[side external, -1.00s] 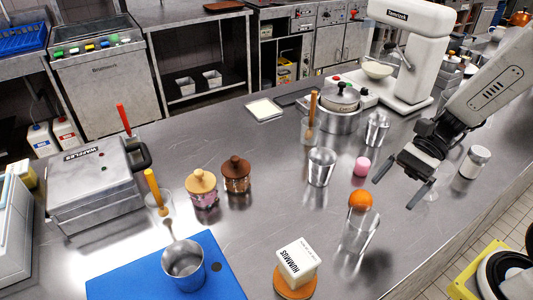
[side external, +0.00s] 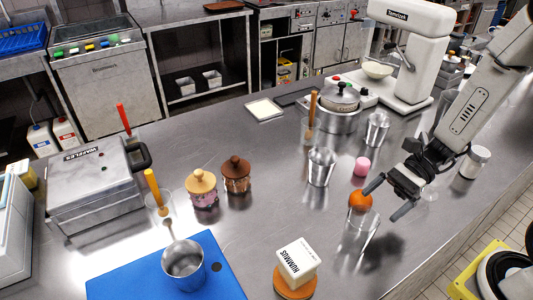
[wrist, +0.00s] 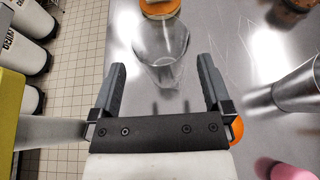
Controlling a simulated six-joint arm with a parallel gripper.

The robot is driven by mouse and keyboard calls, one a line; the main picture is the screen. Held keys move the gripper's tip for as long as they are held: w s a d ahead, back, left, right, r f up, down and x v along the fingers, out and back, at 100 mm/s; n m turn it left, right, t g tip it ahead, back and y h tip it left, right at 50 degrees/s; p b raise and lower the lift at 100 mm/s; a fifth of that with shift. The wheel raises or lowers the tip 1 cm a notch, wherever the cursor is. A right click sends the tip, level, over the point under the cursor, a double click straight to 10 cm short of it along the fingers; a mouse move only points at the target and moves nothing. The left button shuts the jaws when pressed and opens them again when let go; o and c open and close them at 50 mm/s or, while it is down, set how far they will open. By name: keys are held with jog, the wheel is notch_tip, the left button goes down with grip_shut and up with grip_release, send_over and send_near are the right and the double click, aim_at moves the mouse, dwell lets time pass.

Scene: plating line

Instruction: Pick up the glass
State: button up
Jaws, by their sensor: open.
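The clear glass (side external: 360,236) stands upright on the steel counter in the side view, near the front edge. It also shows in the wrist view (wrist: 162,45), ahead of and between my finger tips. My gripper (side external: 386,202) is open and empty, above and to the right of the glass in the side view. In the wrist view both fingers of my gripper (wrist: 161,68) are spread, and the glass appears beyond them, not gripped.
An orange (side external: 360,201) lies close behind the glass, partly hidden by my finger in the wrist view (wrist: 237,130). A metal cup (side external: 321,167) and a pink item (side external: 362,167) stand behind. A hummus tub (side external: 296,262) is to the left, a jar (side external: 474,162) to the right.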

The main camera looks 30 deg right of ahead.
aim_at(368, 227)
jog(key=shift+f, duration=0.1)
jog(key=shift+f, duration=3)
jog(key=shift+f, duration=0.1)
jog(key=shift+f, duration=0.35)
jog(key=shift+x, duration=2.5)
jog(key=shift+c, duration=0.2)
jog(key=shift+r, duration=0.1)
jog(key=c, duration=1.1)
jog(key=shift+r, duration=0.1)
jog(key=shift+r, duration=4.9)
